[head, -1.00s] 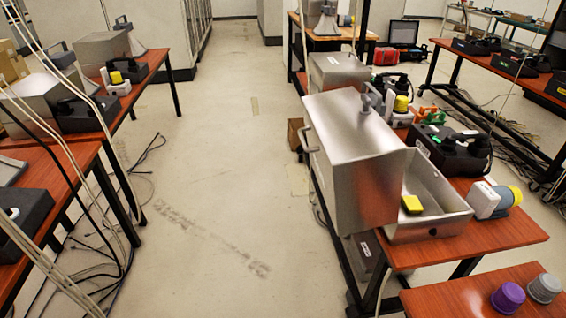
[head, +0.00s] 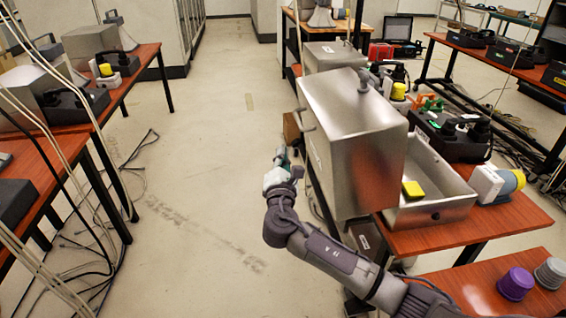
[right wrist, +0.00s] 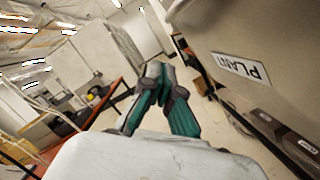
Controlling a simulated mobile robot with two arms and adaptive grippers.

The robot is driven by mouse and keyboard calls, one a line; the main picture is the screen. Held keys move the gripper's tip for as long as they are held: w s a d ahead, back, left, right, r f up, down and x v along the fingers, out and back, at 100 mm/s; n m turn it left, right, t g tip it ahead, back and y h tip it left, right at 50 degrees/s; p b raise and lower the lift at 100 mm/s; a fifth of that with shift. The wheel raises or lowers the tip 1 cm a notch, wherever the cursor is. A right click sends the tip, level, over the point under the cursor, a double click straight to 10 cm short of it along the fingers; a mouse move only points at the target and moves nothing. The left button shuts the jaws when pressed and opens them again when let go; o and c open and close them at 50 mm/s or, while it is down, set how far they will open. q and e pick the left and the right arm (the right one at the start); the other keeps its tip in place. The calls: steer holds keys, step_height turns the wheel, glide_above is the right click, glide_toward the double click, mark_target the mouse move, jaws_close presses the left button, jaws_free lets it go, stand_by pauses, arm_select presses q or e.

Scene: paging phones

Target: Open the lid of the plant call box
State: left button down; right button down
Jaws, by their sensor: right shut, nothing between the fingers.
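The plant call box is a brushed-steel box on the red-brown table in the head view. Its large boxy lid (head: 350,135) stands on the left, tilted, with a handle (head: 303,120) on its left side. To its right the shallow steel tray (head: 440,212) is open to view, with a yellow block (head: 412,189) inside. A "PLANT" label (right wrist: 240,68) shows on the steel face in the right wrist view. My right gripper (head: 282,156) is shut and empty, left of the lid and below the handle, apart from it. Its closed fingers (right wrist: 156,72) show in the wrist view. My left gripper is out of view.
Another steel box (head: 333,56) stands behind, and a black phone unit (head: 450,135) and a grey-yellow device (head: 497,183) sit right of the tray. Purple (head: 515,284) and grey cups stand at front right. The aisle floor (head: 205,140) left of my gripper is clear.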

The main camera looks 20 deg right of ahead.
mark_target(312, 111)
steer(key=w+d+r+p, duration=0.2)
steer(key=w+d+r, duration=0.1)
steer(key=d, duration=0.1)
steer(key=shift+d+r, duration=0.2)
steer(key=shift+d, duration=0.1)
steer(key=shift+w, duration=0.1)
steer(key=d+r+m+p, duration=0.1)
steer(key=r, duration=0.1)
steer(key=d+r+m+p, duration=0.1)
steer(key=d+r+p, duration=0.1)
steer(key=s+d+r+m+p, duration=0.1)
steer(key=r, duration=0.1)
steer(key=shift+d+r+g+p, duration=0.1)
steer(key=shift+d+g+p, duration=0.2)
steer(key=shift+g, duration=0.1)
steer(key=shift+d, duration=0.15)
